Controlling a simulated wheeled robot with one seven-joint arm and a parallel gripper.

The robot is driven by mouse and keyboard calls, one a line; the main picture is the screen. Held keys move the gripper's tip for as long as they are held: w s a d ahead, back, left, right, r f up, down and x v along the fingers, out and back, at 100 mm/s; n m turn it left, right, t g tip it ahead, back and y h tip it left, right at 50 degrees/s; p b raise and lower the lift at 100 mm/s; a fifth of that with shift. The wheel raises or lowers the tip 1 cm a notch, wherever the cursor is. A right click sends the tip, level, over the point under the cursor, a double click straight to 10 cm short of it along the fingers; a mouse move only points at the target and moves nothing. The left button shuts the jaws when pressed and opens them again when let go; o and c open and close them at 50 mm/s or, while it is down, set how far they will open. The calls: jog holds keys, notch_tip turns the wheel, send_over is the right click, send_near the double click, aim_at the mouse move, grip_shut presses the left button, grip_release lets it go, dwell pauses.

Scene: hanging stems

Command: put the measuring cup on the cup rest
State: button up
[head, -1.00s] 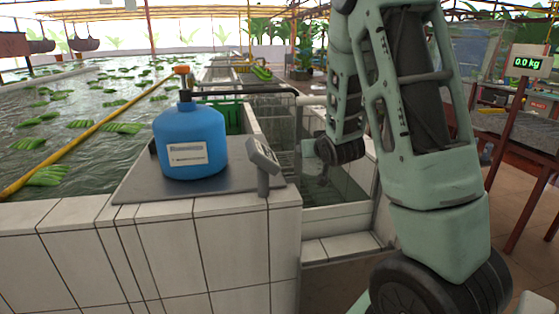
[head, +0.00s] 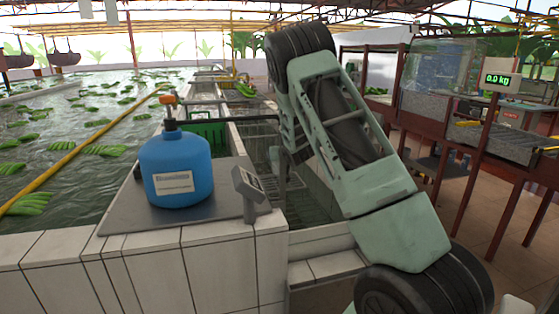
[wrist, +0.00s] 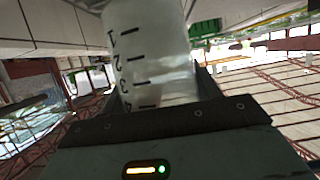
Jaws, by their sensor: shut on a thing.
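The measuring cup (wrist: 150,45) is a translucent whitish cup with black lines and numbers on its side. It shows large in the wrist view, with its upper end cut off by the frame's top. My gripper (wrist: 162,92) is shut on it, with dark jaws on either side of the cup. The picture looks tilted, so I cannot tell if the cup is upright. In the head view my arm hides the gripper and the cup. I cannot make out the cup rest in either view.
A blue jug (head: 176,170) stands on a grey metal plate (head: 120,215) with a small display (head: 248,185) on the tiled wall's corner. Behind is a water tank with floating green bunches. A green crate (head: 208,130) lies beyond. Tables stand at right.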

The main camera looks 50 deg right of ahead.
aim_at(279, 162)
jog(key=shift+w+d+f, duration=0.2)
jog(key=shift+w+f, duration=0.05)
jog(key=shift+w, duration=0.05)
jog(key=shift+f+p, duration=0.55)
jog(key=shift+f, duration=1)
jog(key=shift+f, duration=0.1)
jog(key=o, duration=1)
jog(key=shift+c, duration=0.2)
jog(key=b+v, duration=0.2)
jog(key=v, duration=1)
